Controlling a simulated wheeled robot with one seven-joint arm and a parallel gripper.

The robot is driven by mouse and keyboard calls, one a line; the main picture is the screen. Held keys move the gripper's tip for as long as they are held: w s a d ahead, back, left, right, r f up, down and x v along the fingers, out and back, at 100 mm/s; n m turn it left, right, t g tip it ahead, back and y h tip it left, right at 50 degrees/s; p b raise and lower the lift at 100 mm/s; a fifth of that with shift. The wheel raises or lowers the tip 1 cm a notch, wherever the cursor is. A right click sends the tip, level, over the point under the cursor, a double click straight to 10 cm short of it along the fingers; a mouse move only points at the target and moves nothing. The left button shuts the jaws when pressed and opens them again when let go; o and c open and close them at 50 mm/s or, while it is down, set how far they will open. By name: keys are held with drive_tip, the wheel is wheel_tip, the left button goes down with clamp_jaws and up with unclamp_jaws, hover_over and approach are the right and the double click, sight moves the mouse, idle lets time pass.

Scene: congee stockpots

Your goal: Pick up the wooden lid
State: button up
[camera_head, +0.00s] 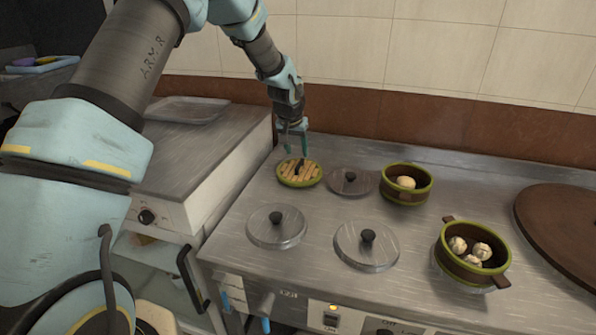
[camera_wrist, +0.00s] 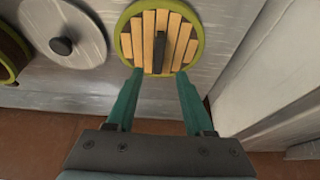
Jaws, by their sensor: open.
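The wooden lid (camera_head: 291,176) is a round slatted disc with a green rim and a dark bar handle, lying on the metal counter at the back left. It also shows at the top of the wrist view (camera_wrist: 138,48). My gripper (camera_head: 293,152) is just above the lid at its back side. In the wrist view my gripper (camera_wrist: 156,75) has its two teal fingers apart, with nothing between them. The fingertips reach the lid's near rim in that picture, short of most of the handle; whether they touch it I cannot tell.
Metal lids with black knobs lie nearby: one beside the wooden lid (camera_head: 343,187), others in front (camera_head: 290,233) (camera_head: 380,252). Pots with pale buns (camera_head: 408,197) (camera_head: 474,272) stand to the right. A large brown lid (camera_head: 560,225) lies far right. A raised metal unit (camera_head: 190,165) borders the left.

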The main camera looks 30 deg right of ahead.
sight(300, 164)
drive_tip(key=shift+s+p+x, duration=0.15)
drive_tip(key=shift+p+x, duration=0.35)
drive_tip(key=shift+x, duration=0.9)
drive_tip(key=shift+s+p+x, duration=0.15)
drive_tip(key=shift+p+x, duration=0.35)
drive_tip(key=shift+x, duration=0.9)
drive_tip(key=shift+a, duration=0.1)
clamp_jaws()
